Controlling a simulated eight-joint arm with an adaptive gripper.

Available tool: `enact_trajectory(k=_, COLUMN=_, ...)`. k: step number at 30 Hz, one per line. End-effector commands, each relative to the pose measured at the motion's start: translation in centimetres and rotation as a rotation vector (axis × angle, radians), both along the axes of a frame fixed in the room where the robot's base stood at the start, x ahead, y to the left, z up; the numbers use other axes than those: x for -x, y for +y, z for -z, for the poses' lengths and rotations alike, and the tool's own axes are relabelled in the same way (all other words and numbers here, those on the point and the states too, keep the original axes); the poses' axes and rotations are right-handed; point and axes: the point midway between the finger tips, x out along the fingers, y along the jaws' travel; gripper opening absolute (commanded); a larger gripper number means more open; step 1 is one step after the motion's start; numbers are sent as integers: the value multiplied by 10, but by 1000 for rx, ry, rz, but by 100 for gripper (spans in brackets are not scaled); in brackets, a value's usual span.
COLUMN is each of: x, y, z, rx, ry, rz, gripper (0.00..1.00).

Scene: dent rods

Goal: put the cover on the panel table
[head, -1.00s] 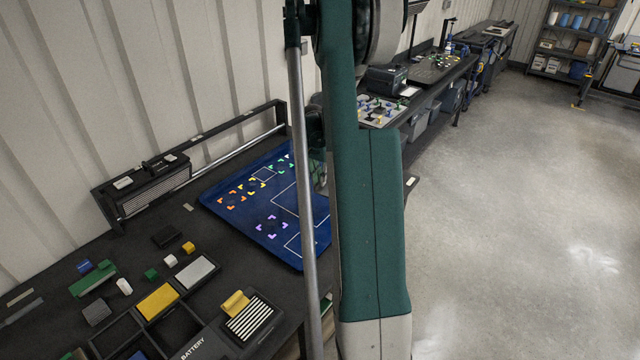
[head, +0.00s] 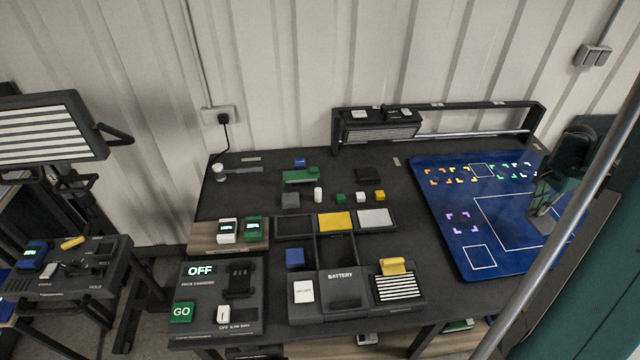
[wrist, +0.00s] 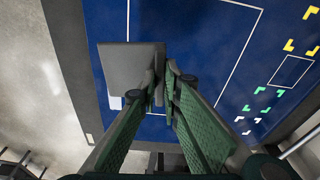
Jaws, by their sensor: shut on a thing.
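My gripper (head: 543,207) is over the right part of the blue mat (head: 448,255). In the wrist view its green fingers (wrist: 168,88) are shut on a flat grey piece (wrist: 128,72), which also shows in the head view (head: 543,222). The frames do not make sure that this piece is the cover. It is over the mat's white outlines; I cannot tell whether it touches the mat. A small white patch (wrist: 116,102) shows beside its lower edge. No table in view is clearly marked as the panel table.
The black bench (head: 240,190) holds several small blocks, divided trays (head: 315,235), a battery box (head: 343,288) and a pack changer (head: 217,300). A rail frame (head: 480,106) runs behind the mat. At left stand a striped tilted panel (head: 45,128) and a small side table (head: 75,265).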

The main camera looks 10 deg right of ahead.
Motion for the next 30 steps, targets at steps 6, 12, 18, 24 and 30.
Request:
enact_trajectory(k=6, x=-19, y=14, z=1, rx=-1, ry=0, rz=-44, gripper=0)
enact_trajectory(k=12, x=-56, y=42, z=2, rx=-2, ry=0, rz=-132, gripper=0)
enact_trajectory(k=18, x=-101, y=83, z=4, rx=-4, ry=1, rz=-248, gripper=0)
enact_trajectory(k=24, x=-145, y=127, z=6, rx=-4, ry=2, rz=-366, gripper=0)
enact_trajectory(k=30, x=-185, y=176, z=7, rx=-5, ry=3, rz=-484, gripper=0)
